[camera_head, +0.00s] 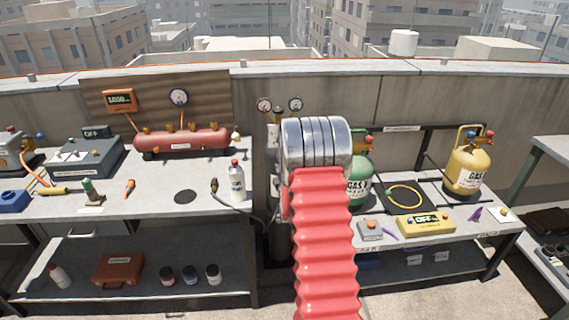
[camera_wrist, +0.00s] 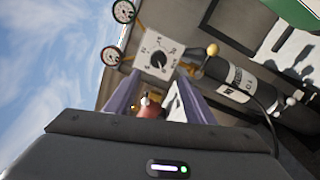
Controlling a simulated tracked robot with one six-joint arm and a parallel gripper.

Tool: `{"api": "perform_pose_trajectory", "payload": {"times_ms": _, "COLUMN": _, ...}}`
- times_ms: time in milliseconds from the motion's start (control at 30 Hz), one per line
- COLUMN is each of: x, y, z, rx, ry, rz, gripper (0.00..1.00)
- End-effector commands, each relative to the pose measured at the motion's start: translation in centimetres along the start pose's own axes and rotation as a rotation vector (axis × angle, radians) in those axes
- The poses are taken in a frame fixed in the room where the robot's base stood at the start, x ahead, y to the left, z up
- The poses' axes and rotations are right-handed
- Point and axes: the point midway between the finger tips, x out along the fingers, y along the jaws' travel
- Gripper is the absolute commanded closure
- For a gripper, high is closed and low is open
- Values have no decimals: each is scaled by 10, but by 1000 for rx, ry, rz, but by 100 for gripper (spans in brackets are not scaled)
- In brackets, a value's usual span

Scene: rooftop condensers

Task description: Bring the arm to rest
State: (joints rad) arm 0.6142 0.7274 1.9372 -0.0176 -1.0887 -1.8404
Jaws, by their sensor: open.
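My arm, with a red ribbed sleeve (camera_head: 323,240) and a silver joint (camera_head: 317,142), stands raised in the middle of the head view. It hides my gripper there. In the wrist view my gripper (camera_wrist: 157,92) shows two purple-grey fingers spread apart. Nothing is clearly held between them. A small red and yellow thing shows between the fingers, but I cannot tell what it is or how far off. Beyond the fingertips is a white dial plate (camera_wrist: 158,55) with a black knob. The wrist view is tilted, with sky at left.
Left bench (camera_head: 150,203) holds a red tank (camera_head: 183,141) and white bottle (camera_head: 237,182). Right bench holds a green cylinder (camera_head: 359,182), partly hidden by my arm, a yellow cylinder (camera_head: 467,168) and yellow box (camera_head: 425,224). Two gauges (camera_head: 265,104) (camera_head: 296,104) stand behind my arm.

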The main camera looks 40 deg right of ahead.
Motion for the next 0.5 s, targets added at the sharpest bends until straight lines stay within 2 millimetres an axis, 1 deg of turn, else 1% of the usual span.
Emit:
{"api": "perform_pose_trajectory", "payload": {"times_ms": 33, "x": -4, "y": 0, "z": 0, "rx": 0, "ry": 0, "rz": -1, "gripper": 51}}
{"api": "perform_pose_trajectory", "payload": {"times_ms": 167, "x": -10, "y": 0, "z": 0, "rx": 0, "ry": 0, "rz": 0, "gripper": 51}}
{"api": "perform_pose_trajectory", "payload": {"times_ms": 500, "x": -10, "y": 0, "z": 0, "rx": 0, "ry": 0, "rz": 0, "gripper": 51}}
